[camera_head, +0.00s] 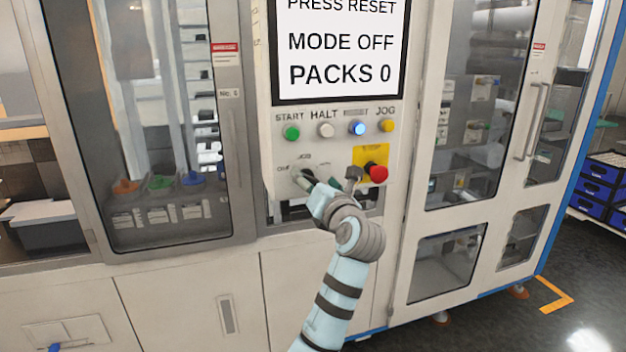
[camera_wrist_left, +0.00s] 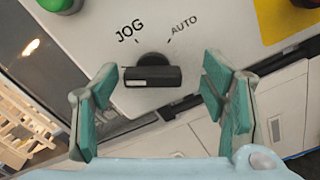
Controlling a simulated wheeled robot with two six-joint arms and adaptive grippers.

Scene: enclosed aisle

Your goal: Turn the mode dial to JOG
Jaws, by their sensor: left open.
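The mode dial (camera_wrist_left: 153,76) is a black knob with a bar handle on the light panel. In the wrist view its bar lies nearly level, and its ends point to neither the JOG mark (camera_wrist_left: 130,31) at upper left nor the AUTO mark (camera_wrist_left: 184,24) at upper right. My left gripper (camera_wrist_left: 160,80) is open, with one green-padded finger on each side of the dial and gaps to both. In the head view the left gripper (camera_head: 312,181) is at the dial and largely covers it. The screen (camera_head: 340,50) reads MODE OFF. My right gripper is not in view.
Above the dial sit green START (camera_head: 291,133), white HALT (camera_head: 326,130), lit blue (camera_head: 357,128) and yellow JOG (camera_head: 386,125) buttons. A red emergency knob (camera_head: 377,173) on a yellow plate stands close to the right. Glass cabinet doors flank the panel.

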